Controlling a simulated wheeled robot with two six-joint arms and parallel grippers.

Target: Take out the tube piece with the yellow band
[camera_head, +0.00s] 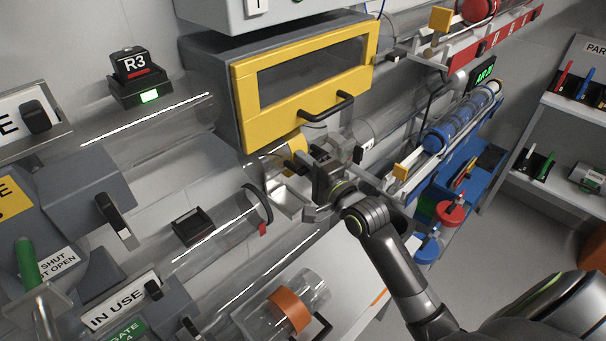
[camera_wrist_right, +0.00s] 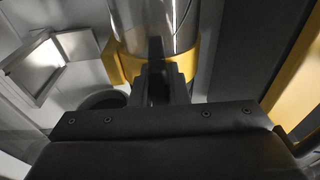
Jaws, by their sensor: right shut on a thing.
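The tube piece with the yellow band (camera_head: 297,151) is below the yellow-framed cabinet, partly hidden behind my right gripper. In the right wrist view its yellow band (camera_wrist_right: 187,66) wraps the lower end of a clear, shiny tube (camera_wrist_right: 150,22). My right gripper (camera_head: 322,172) comes in from the lower right and is shut at the band. In the right wrist view its dark fingers (camera_wrist_right: 160,82) meet in front of the band; the exact part between them is hidden. My left gripper is not in view.
The yellow-framed cabinet (camera_head: 245,95) with a black handle hangs just above the gripper. A bent metal chute (camera_head: 287,200) is close below it. A clear tube piece with an orange band (camera_head: 290,311) lies on a white surface below. Blue and red racks stand to the right.

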